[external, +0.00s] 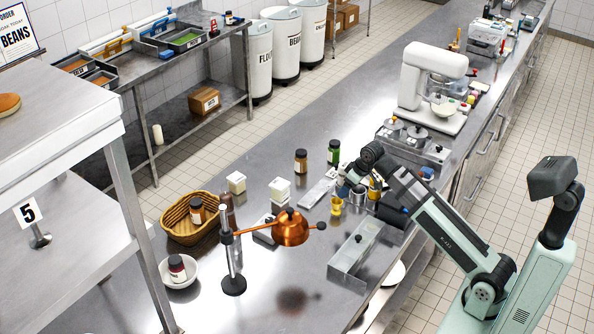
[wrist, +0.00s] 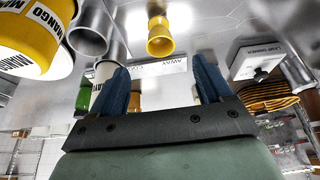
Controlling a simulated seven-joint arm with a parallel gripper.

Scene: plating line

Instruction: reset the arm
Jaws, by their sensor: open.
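My gripper (external: 350,186) is over the steel counter (external: 310,262), low among small containers, at the end of my arm reaching in from the right. In the wrist view its two blue fingers (wrist: 163,86) are spread apart with nothing held between them. A yellow egg-cup-shaped piece (wrist: 160,36) shows beyond the gap; in the external view it stands just left of my gripper (external: 337,206). A yellow tub labelled MANGO (wrist: 34,38) and a steel cup (wrist: 88,32) are close by at the upper left of the wrist view. The exact fingertip clearance cannot be told.
A copper heat lamp (external: 290,229) stands left of my gripper, near a wicker basket (external: 178,222) with a jar. A clear-sided bin (external: 356,250) lies in front. Dark-lidded jars (external: 301,161) stand behind. A white mixer (external: 430,80) stands farther back.

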